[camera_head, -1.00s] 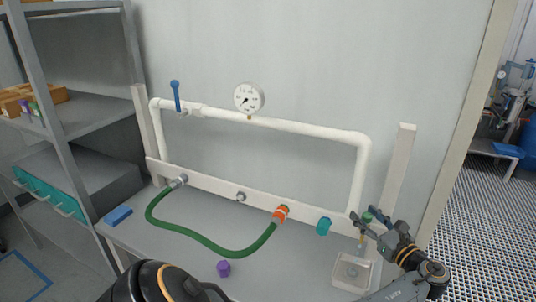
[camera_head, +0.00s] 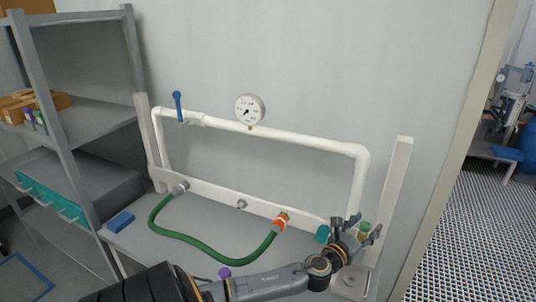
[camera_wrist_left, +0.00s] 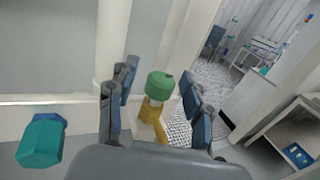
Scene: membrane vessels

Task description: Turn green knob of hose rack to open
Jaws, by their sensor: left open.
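The green knob (camera_head: 365,226) sits on a brass-coloured valve at the lower right of the white pipe rack (camera_head: 285,135). My left gripper (camera_head: 364,229) is open at the knob, its fingers pointing up and to the right. In the left wrist view the green knob (camera_wrist_left: 160,85) shows between the two spread fingers (camera_wrist_left: 160,95), with a yellow handle-like part below it. I cannot tell whether a finger touches it. My right gripper is not in view.
A teal cap (camera_head: 322,234) sits just left of the gripper. A green hose (camera_head: 205,254) with an orange coupling (camera_head: 281,221) curves over the grey bench. A purple knob (camera_head: 224,272) is close to my arm. A right post (camera_head: 390,190) stands beside the valve.

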